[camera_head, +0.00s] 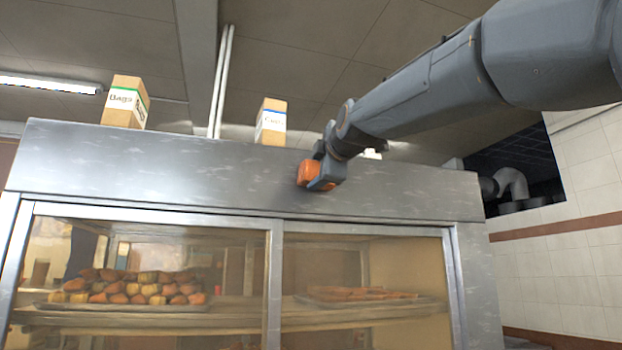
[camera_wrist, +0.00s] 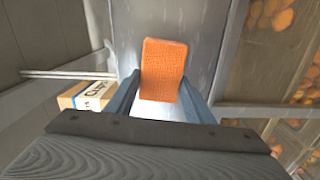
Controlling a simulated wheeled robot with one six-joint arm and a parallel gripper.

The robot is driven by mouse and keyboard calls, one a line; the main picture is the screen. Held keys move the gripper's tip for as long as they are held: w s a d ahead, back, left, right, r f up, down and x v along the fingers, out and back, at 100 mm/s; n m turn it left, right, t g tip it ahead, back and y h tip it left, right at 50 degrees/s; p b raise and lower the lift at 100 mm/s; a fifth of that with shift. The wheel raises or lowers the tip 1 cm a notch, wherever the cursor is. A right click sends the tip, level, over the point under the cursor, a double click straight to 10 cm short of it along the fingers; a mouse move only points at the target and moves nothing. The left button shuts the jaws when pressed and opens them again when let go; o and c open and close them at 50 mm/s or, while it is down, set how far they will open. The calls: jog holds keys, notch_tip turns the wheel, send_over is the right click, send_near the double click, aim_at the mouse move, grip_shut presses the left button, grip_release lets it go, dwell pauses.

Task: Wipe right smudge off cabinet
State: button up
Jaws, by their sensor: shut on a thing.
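The metal cabinet (camera_head: 150,170) has a brushed steel band above two glass doors. My gripper (camera_head: 322,180) is at the upper middle of that band, seen in the head view. It is shut on an orange sponge (camera_head: 308,173). In the wrist view the orange sponge (camera_wrist: 163,70) sits between the two fingers of my gripper (camera_wrist: 160,95), with the steel surface behind it. I cannot tell whether the sponge touches the steel. No distinct smudge can be made out on the right of the band; pale streaks show across the metal, and my arm hides part of it.
Two cardboard boxes, one at left (camera_head: 126,102) and one nearer the middle (camera_head: 271,122), stand on the cabinet top. Trays of baked goods (camera_head: 135,290) sit behind the glass doors. A tiled wall (camera_head: 560,260) stands at right.

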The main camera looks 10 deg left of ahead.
jog(key=shift+w+d+b, duration=0.6)
jog(key=shift+d+b, duration=0.25)
jog(key=shift+b, duration=0.2)
jog(key=shift+w+d+b, duration=0.55)
jog(key=shift+d+b, duration=0.3)
jog(key=shift+b, duration=0.2)
jog(key=shift+s+a+p, duration=0.55)
jog(key=shift+s+a, duration=0.15)
jog(key=shift+a, duration=0.45)
jog(key=shift+s+a+p, duration=0.6)
jog(key=shift+s+a, duration=0.15)
jog(key=shift+a, duration=0.45)
jog(key=shift+s+a+p, duration=0.55)
jog(key=shift+s+a, duration=0.15)
jog(key=shift+a, duration=0.45)
jog(key=shift+d, duration=0.1)
jog(key=shift+b+v, duration=1.55)
jog(key=shift+v, duration=1.45)
